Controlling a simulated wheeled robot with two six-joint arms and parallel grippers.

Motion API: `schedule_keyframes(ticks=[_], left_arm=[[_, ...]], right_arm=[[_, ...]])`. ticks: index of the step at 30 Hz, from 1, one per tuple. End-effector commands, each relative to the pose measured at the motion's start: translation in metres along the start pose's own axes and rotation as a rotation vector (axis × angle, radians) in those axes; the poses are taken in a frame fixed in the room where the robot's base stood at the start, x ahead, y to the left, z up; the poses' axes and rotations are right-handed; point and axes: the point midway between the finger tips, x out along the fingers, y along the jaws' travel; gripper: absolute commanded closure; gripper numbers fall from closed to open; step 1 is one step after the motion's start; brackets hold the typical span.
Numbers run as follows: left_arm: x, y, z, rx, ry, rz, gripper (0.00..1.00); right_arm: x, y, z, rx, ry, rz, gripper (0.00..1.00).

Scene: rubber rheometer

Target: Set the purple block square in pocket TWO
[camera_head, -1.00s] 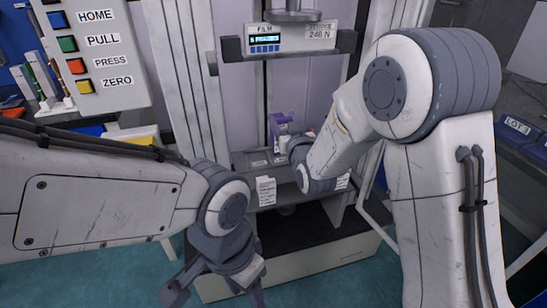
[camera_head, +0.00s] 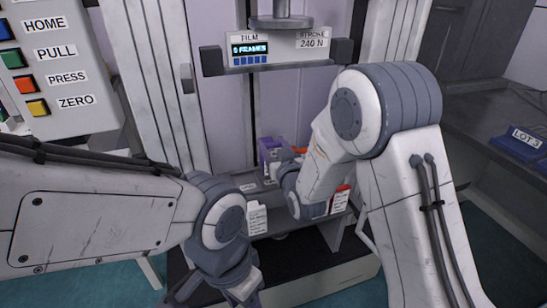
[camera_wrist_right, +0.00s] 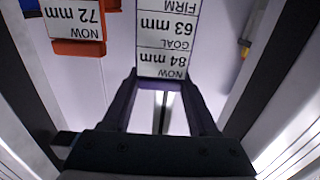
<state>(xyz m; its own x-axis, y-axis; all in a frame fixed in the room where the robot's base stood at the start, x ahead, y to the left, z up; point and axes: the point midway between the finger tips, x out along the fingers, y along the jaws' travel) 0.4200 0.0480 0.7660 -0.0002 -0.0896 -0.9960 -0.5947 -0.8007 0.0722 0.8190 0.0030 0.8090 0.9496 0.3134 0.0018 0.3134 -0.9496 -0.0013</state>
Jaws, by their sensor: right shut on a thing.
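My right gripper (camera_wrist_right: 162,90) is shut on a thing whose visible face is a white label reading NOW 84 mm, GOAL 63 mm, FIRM. The label fills the gap between its fingertips. In the head view a small purple shape (camera_head: 269,147) shows beyond my right wrist, at the press bed; I take it as the purple block, partly hidden by my gripper. Whether it touches the bed is unclear. Pocket TWO cannot be made out. My left gripper (camera_head: 215,290) hangs low at the bottom edge, its tips cut off.
An orange piece (camera_wrist_right: 78,46) with a NOW 72 mm label stands beside the held thing. White cards (camera_head: 257,219) and a red-edged card (camera_head: 341,199) are at the bed's front. The press head (camera_head: 281,20) and display bar (camera_head: 277,50) are above. A button panel (camera_head: 55,70) is left.

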Motion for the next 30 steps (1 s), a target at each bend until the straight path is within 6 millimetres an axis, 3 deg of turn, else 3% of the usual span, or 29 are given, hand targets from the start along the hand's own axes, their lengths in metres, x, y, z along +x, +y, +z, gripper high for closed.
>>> schedule_keyframes(ticks=[6, 17, 18, 20, 30], left_arm=[[0.009, -0.001, 0.001, 0.0, 0.0, 0.0, 0.5], [0.012, -0.001, 0.001, 0.0, 0.0, 0.0, 0.5], [0.013, -0.001, 0.001, 0.0, 0.0, 0.0, 0.5], [0.011, -0.001, 0.001, 0.0, 0.0, 0.0, 0.5], [0.01, -0.001, 0.001, 0.0, 0.0, 0.0, 0.5]], right_arm=[[0.0, 0.001, 0.032, 0.0, -0.001, 0.002, 1.0], [-0.001, 0.003, 0.035, 0.001, 0.001, 0.004, 1.0], [-0.001, 0.003, 0.036, 0.0, -0.001, 0.004, 0.37], [-0.001, 0.003, 0.035, 0.0, -0.001, 0.005, 0.14], [-0.001, 0.003, 0.034, 0.0, -0.001, 0.005, 0.11]])
